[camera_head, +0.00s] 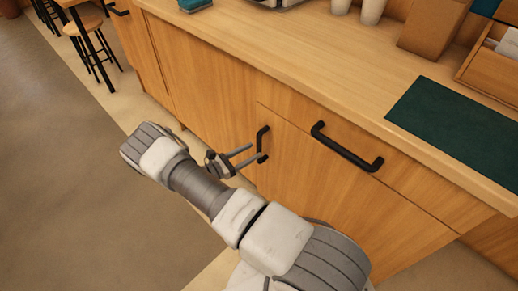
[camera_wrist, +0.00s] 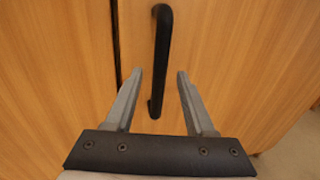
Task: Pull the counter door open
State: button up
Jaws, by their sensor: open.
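The counter door (camera_head: 330,202) is a wooden panel below a drawer front, and it looks closed. Its black vertical bar handle (camera_head: 262,144) is near the door's upper left edge. My gripper (camera_head: 250,154) is open in front of the door, with its fingertips close to the handle. In the wrist view, the handle (camera_wrist: 159,60) runs upright between the two grey fingers of my gripper (camera_wrist: 159,75). The door's wood (camera_wrist: 235,60) fills the right side, with a dark seam left of the handle. I cannot tell whether the fingers touch the handle.
A drawer with a black horizontal handle (camera_head: 346,147) sits above the door. The countertop (camera_head: 290,50) holds a dark green mat (camera_head: 460,125), cups (camera_head: 372,10) and a wooden box (camera_head: 432,28). Stools (camera_head: 88,40) stand at the far left. The floor (camera_head: 70,170) left of my arm is clear.

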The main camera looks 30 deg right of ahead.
aim_at(259, 148)
jog(key=shift+w+d, duration=0.15)
jog(key=shift+d, duration=0.85)
jog(key=shift+w+d, duration=0.15)
jog(key=shift+d, duration=0.8)
grip_shut()
